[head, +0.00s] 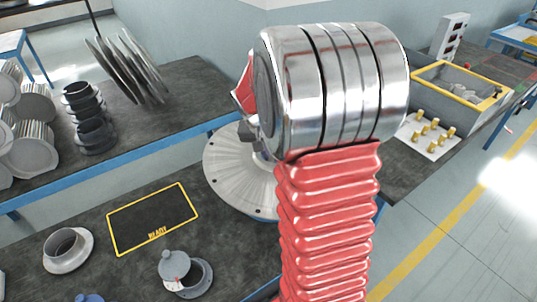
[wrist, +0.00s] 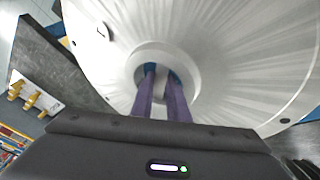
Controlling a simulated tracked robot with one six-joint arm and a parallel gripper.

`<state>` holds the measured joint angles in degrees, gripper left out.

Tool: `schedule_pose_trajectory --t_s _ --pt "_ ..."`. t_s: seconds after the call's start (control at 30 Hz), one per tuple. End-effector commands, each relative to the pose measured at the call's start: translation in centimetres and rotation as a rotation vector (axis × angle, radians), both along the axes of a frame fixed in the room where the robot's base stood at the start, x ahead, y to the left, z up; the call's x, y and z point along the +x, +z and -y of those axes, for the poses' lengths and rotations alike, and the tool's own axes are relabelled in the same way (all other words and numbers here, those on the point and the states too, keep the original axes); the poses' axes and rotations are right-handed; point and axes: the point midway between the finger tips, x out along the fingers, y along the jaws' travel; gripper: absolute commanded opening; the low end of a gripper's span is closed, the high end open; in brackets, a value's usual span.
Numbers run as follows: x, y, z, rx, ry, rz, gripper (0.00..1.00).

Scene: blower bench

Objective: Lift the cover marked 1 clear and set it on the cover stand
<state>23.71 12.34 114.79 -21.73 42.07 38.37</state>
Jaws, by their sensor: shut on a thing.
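The cover (head: 238,180) is a large pale metal disc in the middle of the head view, partly hidden behind my arm. In the wrist view the cover (wrist: 240,60) fills most of the picture, with a small dark mark near its upper left edge and a raised round hub at its centre. My gripper (wrist: 162,72) is shut on the cover at this hub, its purple fingers reaching into the ring. In the head view my arm hides most of the gripper. I cannot tell whether the cover touches anything below. I cannot clearly identify the cover stand.
Several thin discs (head: 125,68) stand on edge on the back bench, beside a black ribbed part (head: 90,118). A yellow-outlined READY mat (head: 153,218) lies empty. A flanged ring (head: 68,250) and a lidded grey part (head: 186,273) are near it. A board with brass pegs (head: 427,135) is right.

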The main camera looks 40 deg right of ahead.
Motion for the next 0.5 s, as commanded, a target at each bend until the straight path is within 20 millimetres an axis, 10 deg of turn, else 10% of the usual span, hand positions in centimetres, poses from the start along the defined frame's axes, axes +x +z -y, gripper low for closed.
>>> schedule_pose_trajectory --t_s 0.5 --pt "0.41 -0.46 -0.3 -0.139 0.002 -0.146 0.0"
